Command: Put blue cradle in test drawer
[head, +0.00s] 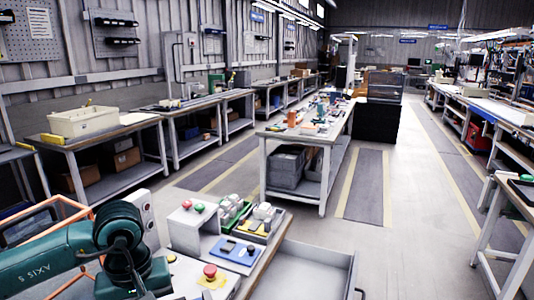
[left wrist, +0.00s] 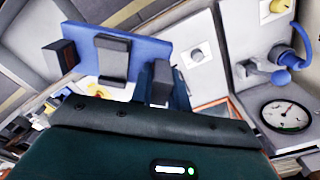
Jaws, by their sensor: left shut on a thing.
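A blue cradle (left wrist: 135,52) with upright dark blocks fills the upper middle of the left wrist view. My left gripper (left wrist: 165,85) is shut on it; its fingers are largely hidden behind the dark housing. In the head view my left arm comes in at the lower left, and the gripper is hidden or out of frame. A grey open drawer (head: 290,270) extends from the right side of the near bench, and its visible floor is bare. My right gripper is in neither view.
The near bench carries a blue plate (head: 236,254) with small dark parts, a red button on a yellow base (head: 210,271), a white stand (head: 188,228) and grey parts in a green tray (head: 232,212). A dial gauge (left wrist: 286,116) shows in the left wrist view.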

